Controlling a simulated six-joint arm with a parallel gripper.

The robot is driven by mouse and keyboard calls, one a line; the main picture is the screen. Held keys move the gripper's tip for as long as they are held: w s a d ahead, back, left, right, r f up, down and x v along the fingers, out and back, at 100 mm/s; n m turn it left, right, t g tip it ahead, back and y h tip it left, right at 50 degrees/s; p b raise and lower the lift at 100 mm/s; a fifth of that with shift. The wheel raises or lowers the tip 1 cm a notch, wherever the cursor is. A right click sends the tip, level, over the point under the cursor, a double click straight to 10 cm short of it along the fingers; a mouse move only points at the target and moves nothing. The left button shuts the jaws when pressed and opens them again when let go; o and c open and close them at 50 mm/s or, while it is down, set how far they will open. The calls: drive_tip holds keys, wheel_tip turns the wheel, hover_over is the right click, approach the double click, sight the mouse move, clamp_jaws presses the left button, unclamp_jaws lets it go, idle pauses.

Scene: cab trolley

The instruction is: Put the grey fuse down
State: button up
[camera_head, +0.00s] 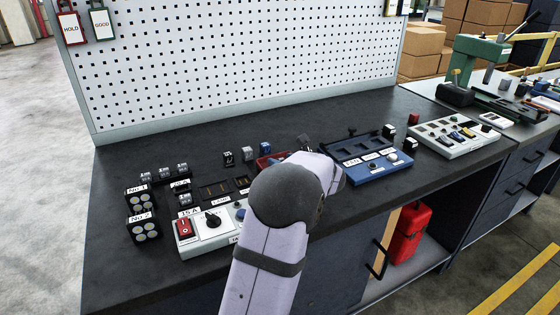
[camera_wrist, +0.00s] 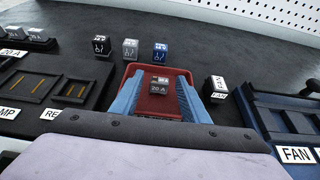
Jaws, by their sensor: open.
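The grey fuse (camera_wrist: 158,84), a small block with a pale "20 A" marking, sits inside a red tray (camera_wrist: 177,73) in the wrist view. My gripper (camera_wrist: 159,79) is open, with one blue finger on each side of the fuse. Gaps show between the fuse and both fingers, and the fingers reach down into the tray. In the head view the red tray (camera_head: 264,162) is partly covered by my arm. The fuse and my fingers cannot be made out there.
Behind the tray stand a black block (camera_wrist: 102,45), a grey block (camera_wrist: 130,48) and a blue block (camera_wrist: 160,52). A black labelled block (camera_wrist: 215,88) is close on the right. Slotted panels lie left; a blue FAN panel (camera_head: 371,174) lies right. Bare bench lies behind.

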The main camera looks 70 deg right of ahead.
drive_tip(key=b+v, duration=0.1)
drive_tip(key=v, duration=0.8)
drive_tip(key=shift+s+a, duration=0.25)
